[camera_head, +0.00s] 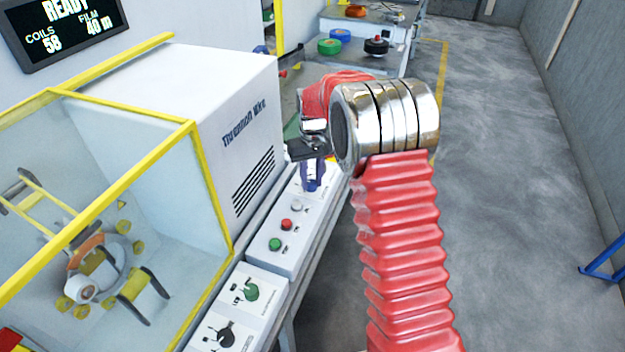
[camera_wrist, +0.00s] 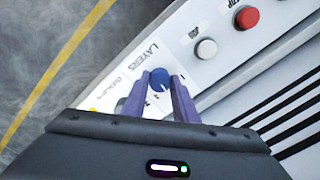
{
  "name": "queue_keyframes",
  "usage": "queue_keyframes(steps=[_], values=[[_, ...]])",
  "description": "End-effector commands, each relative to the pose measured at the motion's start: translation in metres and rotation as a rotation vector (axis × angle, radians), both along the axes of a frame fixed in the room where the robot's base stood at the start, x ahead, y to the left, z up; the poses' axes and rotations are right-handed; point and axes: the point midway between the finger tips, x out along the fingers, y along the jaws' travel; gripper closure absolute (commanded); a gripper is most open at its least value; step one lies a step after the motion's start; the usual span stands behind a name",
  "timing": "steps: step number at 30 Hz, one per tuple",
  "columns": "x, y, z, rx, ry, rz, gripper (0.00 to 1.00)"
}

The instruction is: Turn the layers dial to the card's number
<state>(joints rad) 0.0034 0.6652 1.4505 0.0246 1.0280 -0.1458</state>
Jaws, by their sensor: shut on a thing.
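The layers dial (camera_wrist: 160,77) is a blue round knob on the white control panel, beside the printed word LAYERS in the wrist view. My gripper (camera_head: 313,178) has purple fingers, and they sit on either side of the dial, shut on it. The pointer and most of the scale marks are too small or hidden by the fingers to read. In the head view the dial is hidden behind my gripper. I cannot make out a card with a number in either view.
A red stop button (camera_wrist: 246,17) and a white button (camera_wrist: 206,49) sit near the dial. A green button (camera_head: 275,244) is nearer on the panel. The wrapping machine (camera_head: 205,110) stands left. A screen (camera_head: 75,28) reads READY, COILS 58, FILM 40 m.

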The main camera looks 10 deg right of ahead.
Motion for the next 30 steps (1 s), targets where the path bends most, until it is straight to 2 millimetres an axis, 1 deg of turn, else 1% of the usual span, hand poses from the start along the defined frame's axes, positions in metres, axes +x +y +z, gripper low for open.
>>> queue_keyframes(steps=[7, 19, 20, 27, 30], values=[[-0.0018, -0.0012, -0.0008, -0.001, 0.006, 0.061, 0.96], [-0.0019, -0.0009, -0.0009, -0.001, 0.007, 0.067, 0.96], [-0.0019, -0.0009, -0.0009, -0.001, 0.007, 0.066, 0.72], [-0.001, -0.0004, -0.0005, 0.0, 0.004, 0.066, 0.55], [-0.0007, -0.0003, -0.0004, 0.0, 0.003, 0.066, 0.55]])
